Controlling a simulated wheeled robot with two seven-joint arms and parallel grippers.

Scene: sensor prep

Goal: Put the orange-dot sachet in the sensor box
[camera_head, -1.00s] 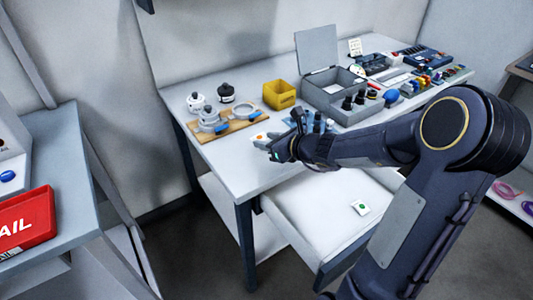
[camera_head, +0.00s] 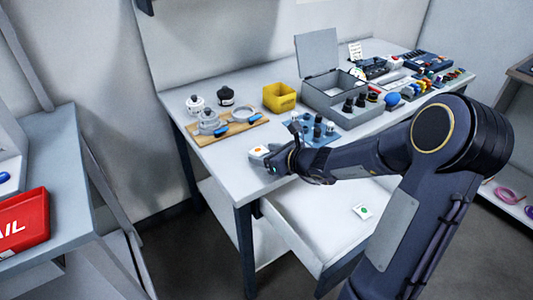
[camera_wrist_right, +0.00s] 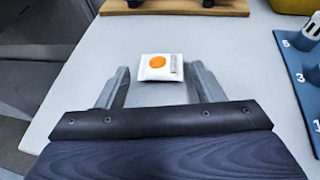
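The orange-dot sachet (camera_head: 259,151) is a small white packet with an orange dot, near the front left part of the table. In the right wrist view the sachet (camera_wrist_right: 160,67) lies between my fingertips, close against the right finger, with a narrow gap at the left one. My right gripper (camera_head: 270,157) has its fingers apart; they also show in the right wrist view (camera_wrist_right: 158,78). A grey box with a raised lid (camera_head: 317,97), which looks like the sensor box, stands further back to the right. My left gripper is out of view.
A blue numbered block (camera_head: 322,139) with dark pegs stands just right of the gripper. A wooden board (camera_head: 230,130) with metal fittings and a yellow bin (camera_head: 279,96) are behind. Below, an open drawer (camera_head: 310,215) holds a green-dot sachet (camera_head: 362,211).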

